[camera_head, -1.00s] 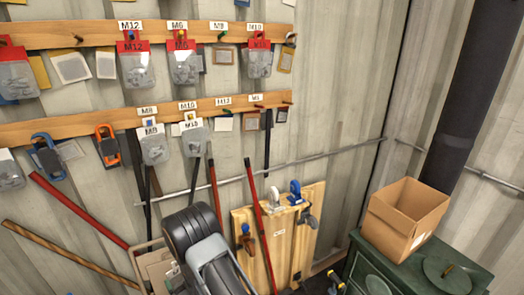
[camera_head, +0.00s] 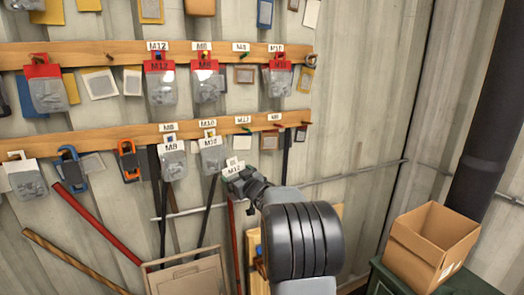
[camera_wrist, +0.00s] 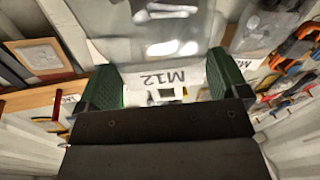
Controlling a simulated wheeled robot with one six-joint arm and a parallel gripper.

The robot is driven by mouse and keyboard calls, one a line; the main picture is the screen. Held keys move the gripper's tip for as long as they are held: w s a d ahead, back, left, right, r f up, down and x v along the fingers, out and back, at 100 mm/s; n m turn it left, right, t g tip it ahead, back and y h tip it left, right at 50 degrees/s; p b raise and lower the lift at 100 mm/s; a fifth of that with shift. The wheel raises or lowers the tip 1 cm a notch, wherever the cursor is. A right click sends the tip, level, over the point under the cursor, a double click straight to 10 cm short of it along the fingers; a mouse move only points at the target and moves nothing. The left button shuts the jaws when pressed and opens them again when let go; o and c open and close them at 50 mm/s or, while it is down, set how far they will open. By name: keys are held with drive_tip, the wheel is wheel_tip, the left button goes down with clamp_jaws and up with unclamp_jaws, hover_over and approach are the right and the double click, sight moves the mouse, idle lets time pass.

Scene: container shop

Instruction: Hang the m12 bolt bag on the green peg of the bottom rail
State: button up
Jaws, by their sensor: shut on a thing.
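My gripper (camera_wrist: 164,88) is shut on this header, one green finger pad at each side. In the head view my gripper (camera_head: 240,183) holds the bag, whose white M12 card (camera_head: 234,168) shows just below the bottom rail (camera_head: 100,142). The green peg (camera_head: 246,129) sticks out of that rail under an M12 label (camera_head: 243,119), above the bag and apart from it. No bag hangs on this peg. My arm hides part of the pouch.
An M10 bag (camera_head: 212,160) and an M8 bag (camera_head: 173,165) hang left of the green peg. A red peg (camera_head: 271,128) is to its right. Red-topped bags (camera_head: 280,77) hang on the upper rail. A cardboard box (camera_head: 430,240) stands at lower right.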

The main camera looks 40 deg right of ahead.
drive_tip(key=s+d+r+m+h, duration=0.2)
drive_tip(key=s+d+r+h, duration=0.25)
drive_tip(key=d+r, duration=0.4)
drive_tip(key=a+p+x, duration=0.1)
drive_tip(key=x, duration=0.8)
drive_tip(key=shift+w+a+g+y, duration=0.2)
drive_tip(key=shift+w+g+y, duration=0.15)
drive_tip(key=shift+w, duration=0.15)
idle(0.3)
drive_tip(key=shift+f, duration=0.15)
idle(0.6)
drive_tip(key=o, duration=0.6)
